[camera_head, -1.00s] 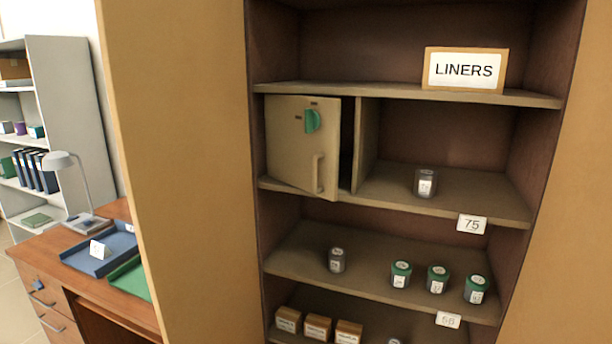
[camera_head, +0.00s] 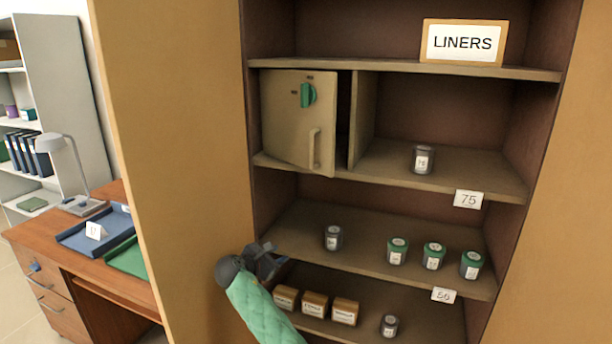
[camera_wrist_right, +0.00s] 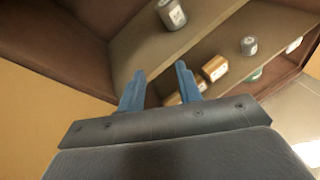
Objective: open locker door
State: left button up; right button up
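The small locker door (camera_head: 298,122) is on the upper shelf at the left of the cabinet, in the head view. It stands slightly ajar, with a dark gap along its right edge. It has a green knob (camera_head: 308,95) near the top and a vertical bar handle (camera_head: 314,148) at its lower right. My right gripper (camera_head: 272,262) is below the door, in front of the cabinet's lower left shelves, apart from the handle. In the right wrist view its two blue fingers (camera_wrist_right: 158,90) are spread with nothing between them. My left gripper is not in view.
A grey-lidded jar (camera_head: 422,160) stands right of the locker. Jars with green lids (camera_head: 397,251) and a grey jar (camera_head: 333,238) stand on the shelf below. Small boxes (camera_head: 314,304) sit lower, near my gripper. The open cabinet door (camera_head: 170,150) borders the left.

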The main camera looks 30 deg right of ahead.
notch_tip(320, 180, up, 17)
jog(key=w+d+g+h, duration=0.1)
jog(key=h, duration=0.2)
pick_arm(q)
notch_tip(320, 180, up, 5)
jog(key=b, duration=0.1)
pick_arm(e)
jog(key=g+h, duration=0.2)
jog(key=g, duration=0.2)
send_near(306, 148)
jog(key=s+r, duration=0.2)
jog(key=s, duration=0.4)
pick_arm(q)
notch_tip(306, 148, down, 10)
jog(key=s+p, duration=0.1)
jog(key=p, duration=0.1)
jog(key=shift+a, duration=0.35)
pick_arm(e)
jog(key=d, duration=0.4)
jog(key=w+d, duration=0.1)
jog(key=d, duration=0.2)
grip_shut()
